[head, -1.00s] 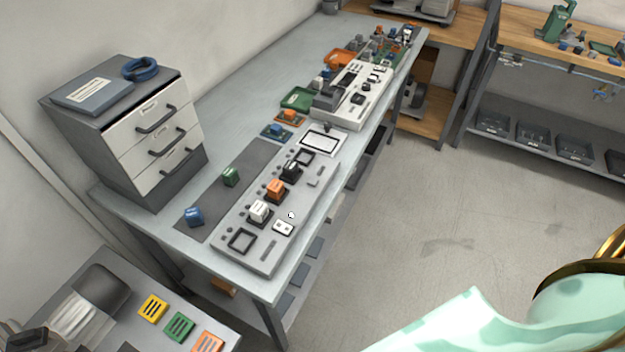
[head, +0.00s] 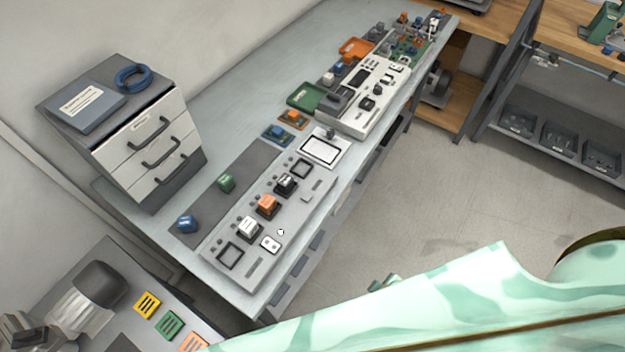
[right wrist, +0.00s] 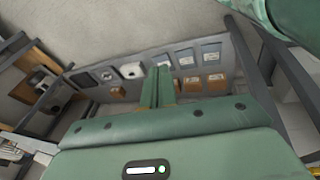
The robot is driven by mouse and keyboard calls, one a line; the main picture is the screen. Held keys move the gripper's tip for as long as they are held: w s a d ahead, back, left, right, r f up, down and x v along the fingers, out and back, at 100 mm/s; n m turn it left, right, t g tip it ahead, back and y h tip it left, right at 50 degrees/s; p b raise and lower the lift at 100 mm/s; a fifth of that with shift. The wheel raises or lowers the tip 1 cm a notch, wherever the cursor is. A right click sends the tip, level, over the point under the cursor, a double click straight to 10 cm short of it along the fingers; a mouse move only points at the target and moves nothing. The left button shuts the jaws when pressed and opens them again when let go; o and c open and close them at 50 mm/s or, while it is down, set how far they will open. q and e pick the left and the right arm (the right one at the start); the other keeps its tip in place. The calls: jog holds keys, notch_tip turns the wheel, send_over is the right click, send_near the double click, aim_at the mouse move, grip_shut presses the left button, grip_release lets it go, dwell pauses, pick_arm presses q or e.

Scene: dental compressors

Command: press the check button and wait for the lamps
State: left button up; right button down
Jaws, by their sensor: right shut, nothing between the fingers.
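A grey panel (head: 317,204) lies on the workbench. It has a row of sockets; a white block (head: 248,228), an orange block (head: 266,205) and a black block (head: 286,183) sit in the middle ones, and the two end frames look empty. A small white round button (head: 280,232) is near the panel's right edge, beside a white plate (head: 270,244) with two dark dots. Small dark round spots line the left side; none looks lit. My right gripper (right wrist: 158,85) is shut and empty; its green tips show in the head view (head: 383,284), apart from the panel. My left gripper is out of view.
A green block (head: 226,183) and a blue block (head: 187,223) lie on a dark mat (head: 206,208). A drawer cabinet (head: 150,150) stands behind. A second console (head: 368,98) and a white-framed screen (head: 319,148) are farther along. Open floor lies right of the bench.

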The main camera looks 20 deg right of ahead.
jog(key=w+a+r+n+t+p, duration=0.1)
jog(key=w+r+p, duration=0.25)
jog(key=r, duration=0.75)
jog(key=w+a+r+t+p, duration=0.15)
jog(key=w+r, duration=0.35)
jog(key=r, duration=0.5)
jog(key=w+r+n+t+p, duration=0.1)
jog(key=w+r+t+p, duration=0.3)
jog(key=r, duration=0.7)
jog(key=w+a+r+n+y+p, duration=0.1)
jog(key=w+a+r+n+y, duration=0.15)
jog(key=a, duration=0.45)
jog(key=w+a+r+n+y, duration=0.2)
jog(key=a+y, duration=0.1)
jog(key=a, duration=0.4)
jog(key=w+a+r+n+y+p, duration=0.1)
jog(key=w+a+r+n+y, duration=0.15)
jog(key=a, duration=0.45)
notch_tip(320, 180, down, 8)
jog(key=w+d+f+n+g+y, duration=0.1)
jog(key=d+n+g, duration=0.1)
jog(key=n+g, duration=0.15)
jog(key=w+d+f, duration=0.1)
jog(key=w+d, duration=0.1)
jog(key=d, duration=0.3)
jog(key=w+d+f+h, duration=0.1)
jog(key=w+d, duration=0.2)
jog(key=d, duration=0.3)
jog(key=shift+w+d+f, duration=0.25)
jog(key=shift+w+f, duration=0.1)
